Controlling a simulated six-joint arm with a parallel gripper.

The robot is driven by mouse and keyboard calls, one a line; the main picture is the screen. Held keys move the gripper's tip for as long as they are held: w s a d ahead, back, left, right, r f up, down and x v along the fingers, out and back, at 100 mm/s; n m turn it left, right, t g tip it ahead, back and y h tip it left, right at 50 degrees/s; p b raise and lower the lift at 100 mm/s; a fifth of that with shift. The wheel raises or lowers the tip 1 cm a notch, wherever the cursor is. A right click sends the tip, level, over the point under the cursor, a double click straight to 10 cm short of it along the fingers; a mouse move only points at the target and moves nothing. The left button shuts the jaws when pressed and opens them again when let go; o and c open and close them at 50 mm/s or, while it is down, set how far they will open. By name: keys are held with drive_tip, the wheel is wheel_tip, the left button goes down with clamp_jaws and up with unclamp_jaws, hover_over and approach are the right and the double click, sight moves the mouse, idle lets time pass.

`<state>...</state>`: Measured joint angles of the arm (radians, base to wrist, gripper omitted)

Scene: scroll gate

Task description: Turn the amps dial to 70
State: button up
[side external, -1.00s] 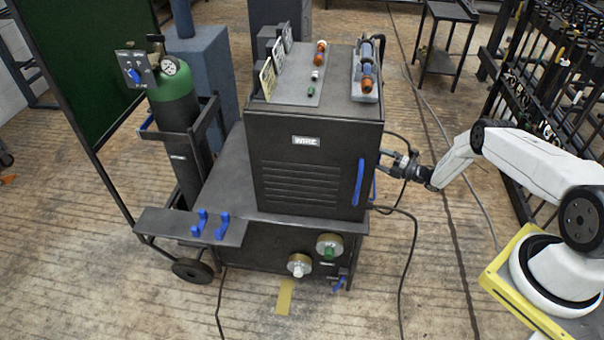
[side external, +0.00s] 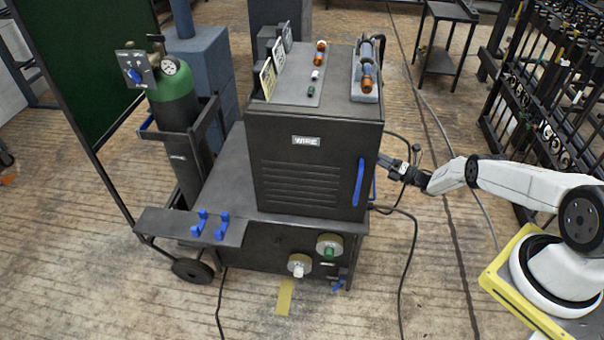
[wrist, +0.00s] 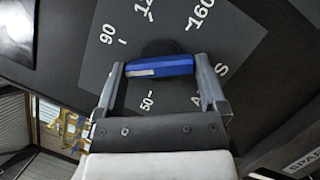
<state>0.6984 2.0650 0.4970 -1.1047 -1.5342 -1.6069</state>
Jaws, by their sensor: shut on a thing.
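The amps dial has a blue bar handle (wrist: 172,67) with a white line on its left half. My gripper (wrist: 160,63) is shut on this handle, one finger at each end, in the wrist view. The white line points left toward the left finger, between the printed 90 (wrist: 107,34) and 50 (wrist: 146,101). No 70 can be read; the left finger covers that part of the scale. In the side external view my gripper (side external: 382,160) is at the right side of the dark welding machine (side external: 310,170), and the dial is hidden there.
A blue handle (side external: 358,183) stands on the machine's front near its right edge. Black cables (side external: 412,240) hang and loop beside my gripper. A green gas cylinder (side external: 177,105) stands to the machine's left. The floor between the machine and my base is mostly clear.

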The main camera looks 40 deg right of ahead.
idle(0.4)
drive_tip(key=o, duration=0.9)
drive_tip(key=shift+s+d, duration=0.1)
drive_tip(key=shift+s, duration=0.05)
drive_tip(key=shift+v, duration=3.75)
drive_tip(key=c, duration=0.6)
drive_tip(key=r+m+g, duration=0.1)
drive_tip(key=m+g, duration=0.1)
drive_tip(key=m, duration=0.3)
drive_tip(key=r+m+g+h, duration=0.1)
drive_tip(key=r+m+g, duration=0.1)
drive_tip(key=m, duration=0.3)
drive_tip(key=w+r+m+g, duration=0.1)
drive_tip(key=r+m+g, duration=0.1)
drive_tip(key=m, duration=0.4)
drive_tip(key=shift+d, duration=0.25)
